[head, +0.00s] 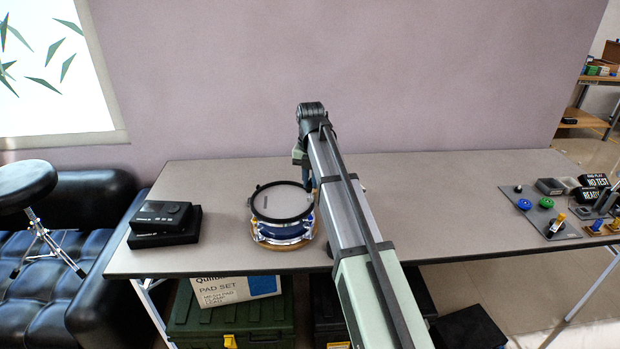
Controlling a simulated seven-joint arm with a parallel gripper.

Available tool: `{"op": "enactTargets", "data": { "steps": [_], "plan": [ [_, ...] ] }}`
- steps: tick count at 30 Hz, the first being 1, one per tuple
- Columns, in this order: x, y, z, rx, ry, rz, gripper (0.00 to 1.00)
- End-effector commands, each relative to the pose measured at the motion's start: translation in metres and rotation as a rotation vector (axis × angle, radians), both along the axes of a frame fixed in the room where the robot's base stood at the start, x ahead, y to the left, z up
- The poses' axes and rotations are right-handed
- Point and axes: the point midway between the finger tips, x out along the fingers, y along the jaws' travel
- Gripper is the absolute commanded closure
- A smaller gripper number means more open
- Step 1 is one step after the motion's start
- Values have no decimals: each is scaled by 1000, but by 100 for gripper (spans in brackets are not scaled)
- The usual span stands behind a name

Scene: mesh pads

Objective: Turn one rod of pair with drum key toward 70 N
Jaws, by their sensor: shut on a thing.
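The drum (282,202) has a pale mesh head, a black hoop, bright metal fittings and a blue shell. It sits upright on a round wooden base (262,240) on the table, left of my arm. My gripper (308,183) points down at the drum's right rim and is small and partly hidden by my arm. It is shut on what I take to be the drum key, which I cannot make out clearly. The rods on the drum's right side are hidden, so I cannot tell whether the key sits on one.
Black boxes (162,218) stand on the table (440,190) at the left. At the right end, a grey board (545,228) holds blue and green round parts, near signs reading "NO TEST" and "READY" (592,195). The table between my arm and that board is clear.

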Motion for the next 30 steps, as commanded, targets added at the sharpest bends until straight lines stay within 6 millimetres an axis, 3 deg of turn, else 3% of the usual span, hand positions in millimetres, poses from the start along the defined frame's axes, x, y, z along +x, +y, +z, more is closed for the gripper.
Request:
{"op": "enactTargets", "data": {
  "steps": [8, 30],
  "plan": [
    [0, 0, -6, 0, 0, 0, 100],
    [0, 0, -46, 0, 1, 0, 100]
  ]
}}
